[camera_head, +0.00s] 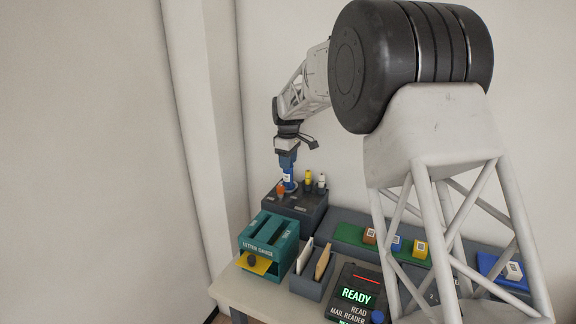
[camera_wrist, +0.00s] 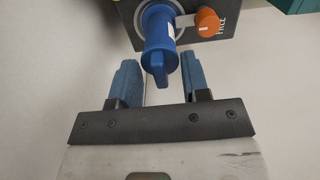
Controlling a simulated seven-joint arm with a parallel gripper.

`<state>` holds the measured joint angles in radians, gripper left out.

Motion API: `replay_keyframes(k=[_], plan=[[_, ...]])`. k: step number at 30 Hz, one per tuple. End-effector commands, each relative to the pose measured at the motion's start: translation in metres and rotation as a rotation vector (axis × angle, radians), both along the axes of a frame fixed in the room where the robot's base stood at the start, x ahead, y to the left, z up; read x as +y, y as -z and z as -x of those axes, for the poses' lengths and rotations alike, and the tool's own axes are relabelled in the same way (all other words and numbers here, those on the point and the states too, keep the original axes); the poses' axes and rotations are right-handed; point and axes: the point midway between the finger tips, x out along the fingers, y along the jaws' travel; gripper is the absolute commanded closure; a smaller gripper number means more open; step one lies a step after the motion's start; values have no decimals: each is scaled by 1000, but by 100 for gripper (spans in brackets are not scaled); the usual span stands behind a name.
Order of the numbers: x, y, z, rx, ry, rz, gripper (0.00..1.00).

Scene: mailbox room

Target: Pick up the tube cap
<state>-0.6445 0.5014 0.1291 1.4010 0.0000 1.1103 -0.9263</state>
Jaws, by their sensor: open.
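A blue cylinder with a narrow blue fin at its end, which looks like the tube cap (camera_wrist: 159,40), stands on a dark box (camera_head: 293,206). In the head view the blue cap (camera_head: 289,181) shows right below my gripper (camera_head: 288,165). In the wrist view my gripper (camera_wrist: 161,78) is open, one blue finger to each side. The cap's fin (camera_wrist: 159,76) shows between the fingertips, with a gap on both sides. I cannot tell how deep it sits between them. The cap's lower end meets a pale ring on the box.
An orange knob (camera_wrist: 208,22) on a pale lever is close right of the cap. Yellow (camera_head: 308,177) and white (camera_head: 322,180) pieces stand behind on the box. A teal letter gauge (camera_head: 268,243), a slotted holder (camera_head: 310,284) and a mail reader (camera_head: 355,295) stand in front.

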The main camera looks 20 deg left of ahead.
Motion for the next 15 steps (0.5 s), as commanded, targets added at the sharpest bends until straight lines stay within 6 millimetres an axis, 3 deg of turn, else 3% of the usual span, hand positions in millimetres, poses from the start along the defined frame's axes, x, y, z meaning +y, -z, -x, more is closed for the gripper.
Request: replay_keyframes(k=[5,13,15], plan=[[0,0,0,0,0,0,57],[0,0,0,0,0,0,96],[0,0,0,0,0,0,100]])
